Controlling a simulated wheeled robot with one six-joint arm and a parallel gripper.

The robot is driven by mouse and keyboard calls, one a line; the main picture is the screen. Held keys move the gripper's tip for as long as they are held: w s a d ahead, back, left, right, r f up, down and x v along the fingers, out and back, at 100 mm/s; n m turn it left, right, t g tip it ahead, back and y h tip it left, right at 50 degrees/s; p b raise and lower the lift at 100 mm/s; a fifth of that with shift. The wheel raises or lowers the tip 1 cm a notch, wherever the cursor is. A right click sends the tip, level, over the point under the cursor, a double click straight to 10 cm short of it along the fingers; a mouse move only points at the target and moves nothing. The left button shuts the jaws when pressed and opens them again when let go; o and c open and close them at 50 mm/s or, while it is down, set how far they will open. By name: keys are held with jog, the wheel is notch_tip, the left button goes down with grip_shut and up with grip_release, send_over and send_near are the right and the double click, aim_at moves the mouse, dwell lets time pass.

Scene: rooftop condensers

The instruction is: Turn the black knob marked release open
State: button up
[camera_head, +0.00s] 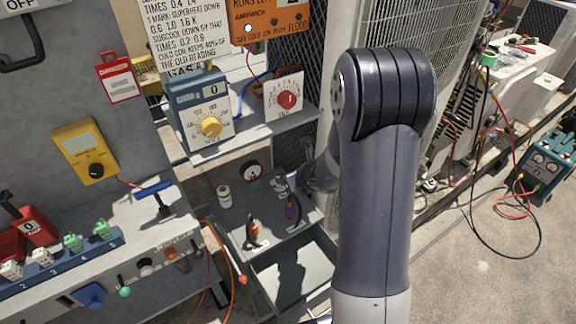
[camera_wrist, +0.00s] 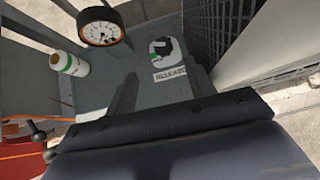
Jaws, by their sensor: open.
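The black knob (camera_wrist: 163,47) sits on a white dial plate with a green mark, above a label reading RELEASE (camera_wrist: 171,74), on a grey panel. My gripper (camera_wrist: 160,84) is open in the wrist view. One finger is left of the label and the other is right of it, with the knob just beyond the tips. Nothing is between the fingers, and I cannot tell whether either touches the knob. In the head view my arm's end reaches the grey tray area under the shelf, and the knob is small and partly hidden there.
A round gauge (camera_wrist: 101,27) and a white-green canister (camera_wrist: 70,64) stand left of the knob. In the head view, an orange-handled lever (camera_head: 252,231) is nearby, and a shelf (camera_head: 250,132) with a yellow dial (camera_head: 210,127) is above.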

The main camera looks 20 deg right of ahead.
jog(key=shift+m, duration=0.3)
jog(key=x, duration=1)
jog(key=shift+w+d+f+b, duration=0.15)
jog(key=shift+w+f+b, duration=0.05)
jog(key=shift+f+b, duration=0.15)
jog(key=shift+c, duration=0.2)
jog(key=c, duration=0.9)
jog(key=p, duration=0.1)
jog(key=n+p, duration=0.1)
jog(key=p, duration=0.1)
jog(key=shift+d+r+y, duration=0.15)
jog(key=shift+r+y, duration=0.15)
jog(key=shift+y, duration=0.1)
jog(key=shift+c, duration=0.2)
jog(key=shift+w+f+n+g+y+p, duration=0.1)
jog(key=shift+f+n+g+y+p, duration=0.1)
jog(key=shift+n+g+y+p, duration=0.6)
jog(key=shift+n+t, duration=0.3)
